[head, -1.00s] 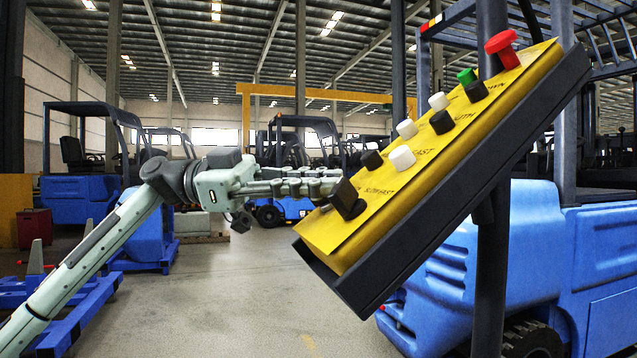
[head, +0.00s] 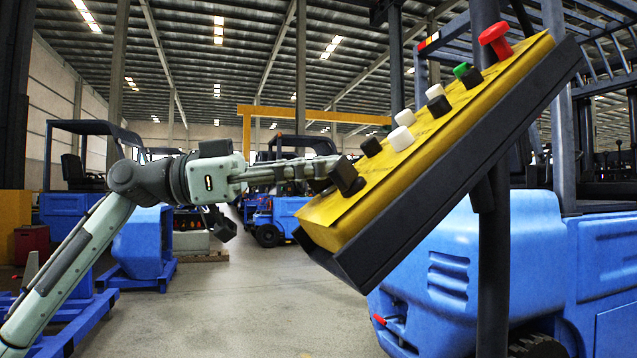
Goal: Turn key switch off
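A yellow control panel (head: 335,222) in a dark housing stands tilted on a dark post. A black key-like switch (head: 346,176) sits at its lower left end. My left gripper (head: 328,168) comes in from the left, with its fingertips beside this switch, overlapping it in the view. I cannot tell whether they touch the switch or how wide the fingers are apart, because they are seen edge-on. My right gripper is not in view.
The panel also carries white buttons (head: 401,138), black knobs (head: 371,147), a green button (head: 461,70) and a red mushroom button (head: 495,40). A blue forklift (head: 450,255) stands behind the panel. Open floor (head: 270,310) lies at the lower middle.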

